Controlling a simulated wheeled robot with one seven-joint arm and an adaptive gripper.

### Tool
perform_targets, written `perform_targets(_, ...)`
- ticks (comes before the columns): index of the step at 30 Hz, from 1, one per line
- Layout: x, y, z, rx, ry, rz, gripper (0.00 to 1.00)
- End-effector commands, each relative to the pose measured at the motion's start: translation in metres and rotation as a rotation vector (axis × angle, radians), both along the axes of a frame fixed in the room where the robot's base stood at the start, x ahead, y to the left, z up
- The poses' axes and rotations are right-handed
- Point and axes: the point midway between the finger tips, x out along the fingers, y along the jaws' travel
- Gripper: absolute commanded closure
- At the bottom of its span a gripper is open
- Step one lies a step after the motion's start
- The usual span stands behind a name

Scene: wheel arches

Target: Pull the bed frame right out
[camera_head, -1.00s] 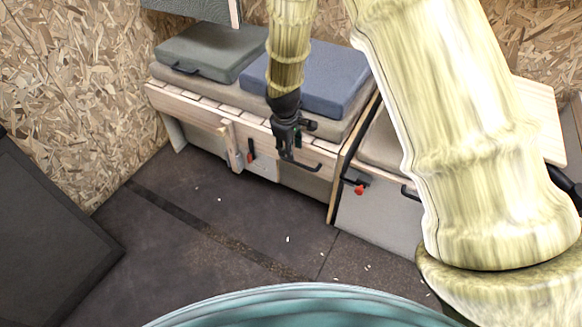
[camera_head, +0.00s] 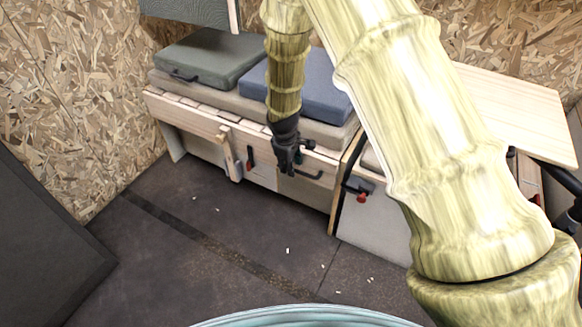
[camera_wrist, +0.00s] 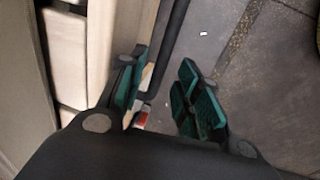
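The bed frame is a low slatted wooden bench with a pale front rail (camera_head: 188,116) and a short leg post (camera_head: 229,152), along the back wall. It bears a beige mattress, a green cushion (camera_head: 209,58) and a blue cushion (camera_head: 325,97). A black bar handle (camera_head: 309,175) is on its front, beside my gripper (camera_head: 286,165). In the wrist view my gripper (camera_wrist: 164,62) has its green-padded fingers apart, with a black bar (camera_wrist: 170,42) running between them. The bar looks close to the left finger, with a gap to the right one. Firm contact is not visible.
A grey cabinet front with a red-knobbed latch (camera_head: 361,193) stands right of the bench, partly behind my arm. A wooden tabletop (camera_head: 515,105) juts out at right. A dark panel (camera_head: 45,235) leans at left. The dark floor (camera_head: 240,225) before the bench is mostly clear, with small white bits.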

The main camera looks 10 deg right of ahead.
Motion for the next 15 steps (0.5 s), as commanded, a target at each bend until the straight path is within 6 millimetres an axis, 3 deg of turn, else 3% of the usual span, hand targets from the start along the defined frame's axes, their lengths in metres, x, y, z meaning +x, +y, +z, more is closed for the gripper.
perform_targets(13, 0.0018, -0.0013, -0.0084, -0.001, -0.001, 0.0, 0.66)
perform_targets(15, 0.0017, -0.0014, -0.0084, -0.001, -0.001, 0.0, 0.77)
